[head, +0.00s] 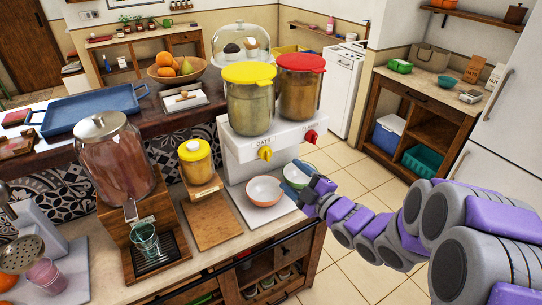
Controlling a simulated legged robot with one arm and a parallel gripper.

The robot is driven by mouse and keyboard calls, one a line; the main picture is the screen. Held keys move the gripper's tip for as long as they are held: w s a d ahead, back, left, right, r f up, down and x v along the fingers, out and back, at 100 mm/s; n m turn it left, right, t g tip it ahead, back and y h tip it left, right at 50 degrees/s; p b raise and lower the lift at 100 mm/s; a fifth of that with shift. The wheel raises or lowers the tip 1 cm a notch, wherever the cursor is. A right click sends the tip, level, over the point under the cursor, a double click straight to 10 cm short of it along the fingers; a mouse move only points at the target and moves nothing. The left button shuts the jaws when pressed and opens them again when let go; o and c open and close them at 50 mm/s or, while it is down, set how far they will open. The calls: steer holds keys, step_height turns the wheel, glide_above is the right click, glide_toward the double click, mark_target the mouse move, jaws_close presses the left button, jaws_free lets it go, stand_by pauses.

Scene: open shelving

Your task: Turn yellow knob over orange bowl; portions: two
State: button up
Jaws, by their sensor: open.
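The yellow knob (264,154) is on the front of the white dispenser (240,172), below the yellow-lidded canister (250,105) and beside the label "OATS". The orange bowl (264,190) stands upright below the yellow knob; what is inside it is too small to tell. My gripper (290,181) is open, just right of the orange bowl and lower than the yellow knob. It looks close to the bowl's rim; I cannot tell whether it touches.
A red knob (310,136) is on the dispenser's right side, under the red-lidded canister (300,90). Left of the dispenser are a small yellow-lidded jar (195,160) and a glass drink dispenser (114,155). The tiled floor (350,265) right of the counter is clear.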

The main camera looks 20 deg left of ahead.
mark_target(269, 157)
steer(key=p+x, duration=0.2)
steer(key=x, duration=0.7)
steer(key=shift+a+r, duration=0.1)
steer(key=shift+a, duration=0.05)
steer(key=shift+w+a+f, duration=0.2)
steer(key=shift+w+a, duration=0.2)
steer(key=shift+a, duration=0.15)
steer(key=c, duration=1.1)
